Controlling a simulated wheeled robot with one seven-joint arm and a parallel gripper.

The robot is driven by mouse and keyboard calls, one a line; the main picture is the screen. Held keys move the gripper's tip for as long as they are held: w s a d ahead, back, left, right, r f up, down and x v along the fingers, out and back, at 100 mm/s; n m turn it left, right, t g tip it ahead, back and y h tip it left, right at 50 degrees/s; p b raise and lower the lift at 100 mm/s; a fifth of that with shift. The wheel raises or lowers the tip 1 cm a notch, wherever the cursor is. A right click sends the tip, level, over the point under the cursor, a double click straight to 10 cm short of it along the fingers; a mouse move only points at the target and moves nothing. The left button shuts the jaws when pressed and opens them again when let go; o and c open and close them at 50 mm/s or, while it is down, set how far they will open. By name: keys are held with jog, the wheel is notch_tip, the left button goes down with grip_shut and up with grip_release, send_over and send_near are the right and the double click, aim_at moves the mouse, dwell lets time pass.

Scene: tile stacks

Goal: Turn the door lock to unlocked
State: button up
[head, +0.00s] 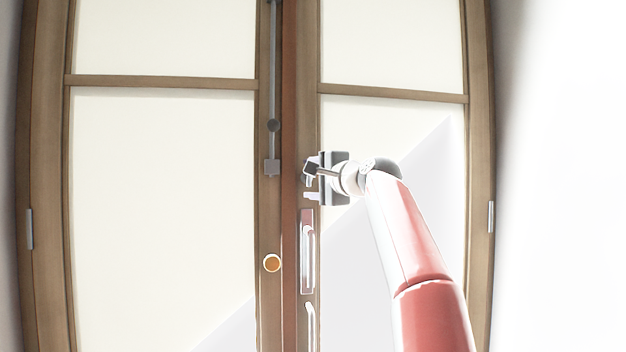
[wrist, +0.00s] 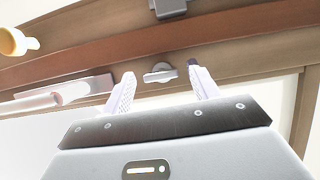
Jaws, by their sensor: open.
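The door lock (wrist: 160,73) is a small light-grey thumb-turn on the wooden door frame, seen in the wrist view between my two fingertips. My gripper (wrist: 161,76) is open, with one finger on each side of the lock. No contact with it shows clearly. In the head view my gripper (head: 309,181) is at the inner edge of the right door (head: 308,120), above the door handle (head: 307,252). There my gripper largely hides the lock.
The handle also shows in the wrist view (wrist: 70,94), left of my fingers. A round orange knob (head: 271,263) sits on the left door. A grey vertical bolt (head: 273,80) runs down the left door's edge. A white wall (head: 570,180) stands at the right.

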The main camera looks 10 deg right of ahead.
jog(key=b+v, duration=0.4)
jog(key=v, duration=0.3)
jog(key=shift+s, duration=0.4)
jog(key=shift+d, duration=0.15)
jog(key=s+a+f+n+g+h, duration=0.25)
jog(key=s+a+f, duration=0.2)
jog(key=f, duration=0.35)
jog(key=s+a+f+n+g+h, duration=0.1)
jog(key=s+a+f+n+g, duration=0.2)
jog(key=s+f, duration=0.45)
jog(key=s+d+f+n+g+h, duration=0.1)
jog(key=s+f+n, duration=0.3)
jog(key=s+f, duration=0.8)
jog(key=s+d+f+n+g+h, duration=0.2)
jog(key=s+f+n+g, duration=0.2)
jog(key=s+f, duration=0.8)
notch_tip(320, 180, down, 9)
jog(key=shift+s+d, duration=0.35)
